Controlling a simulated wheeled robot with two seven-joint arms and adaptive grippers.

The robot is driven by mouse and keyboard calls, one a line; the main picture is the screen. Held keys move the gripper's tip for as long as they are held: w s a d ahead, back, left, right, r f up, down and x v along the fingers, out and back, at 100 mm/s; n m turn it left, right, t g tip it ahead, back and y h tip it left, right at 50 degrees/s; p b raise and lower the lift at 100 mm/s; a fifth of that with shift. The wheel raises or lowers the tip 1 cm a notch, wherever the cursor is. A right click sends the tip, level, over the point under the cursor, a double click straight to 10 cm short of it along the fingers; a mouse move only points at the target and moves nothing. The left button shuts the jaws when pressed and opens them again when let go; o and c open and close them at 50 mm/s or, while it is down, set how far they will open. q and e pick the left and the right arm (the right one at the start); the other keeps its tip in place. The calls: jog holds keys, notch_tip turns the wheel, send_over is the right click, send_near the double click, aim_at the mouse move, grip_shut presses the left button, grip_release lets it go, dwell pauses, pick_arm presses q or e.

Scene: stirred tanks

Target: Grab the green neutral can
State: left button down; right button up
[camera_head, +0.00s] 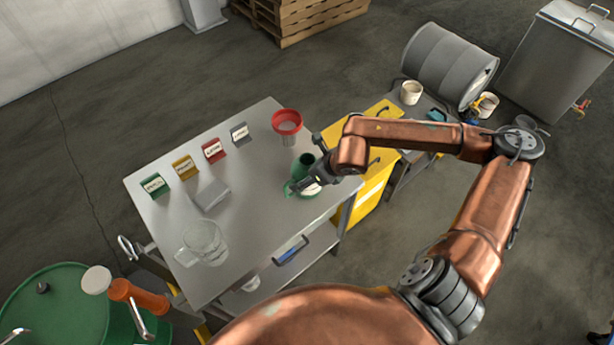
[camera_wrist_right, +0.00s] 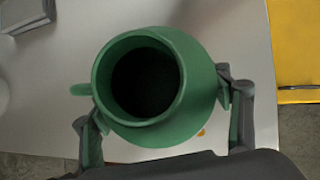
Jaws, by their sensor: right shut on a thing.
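The green can (camera_head: 305,161) stands on the steel table (camera_head: 243,262), near its right edge, partly hidden by my right gripper. My right gripper (camera_head: 300,187) is at the can's side, reaching in from the right. In the right wrist view the green can (camera_wrist_right: 190,125) fills the middle, its dark round mouth facing the camera and a small handle at its left. The fingers of my right gripper (camera_wrist_right: 165,115) are shut on the can, one on each side. I cannot tell whether the can's base touches the table. My left gripper is not in view.
A red funnel (camera_head: 287,120) stands behind the can. Green, yellow, red and grey label cards (camera_head: 186,167) line the back. A grey block (camera_head: 211,194) and clear jug (camera_head: 207,240) are on the left. A yellow cabinet (camera_head: 372,195) adjoins the table's right. The table's middle is clear.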

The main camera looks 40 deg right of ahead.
jog(key=c, duration=0.5)
jog(key=shift+c, duration=0.4)
jog(key=shift+r, duration=0.1)
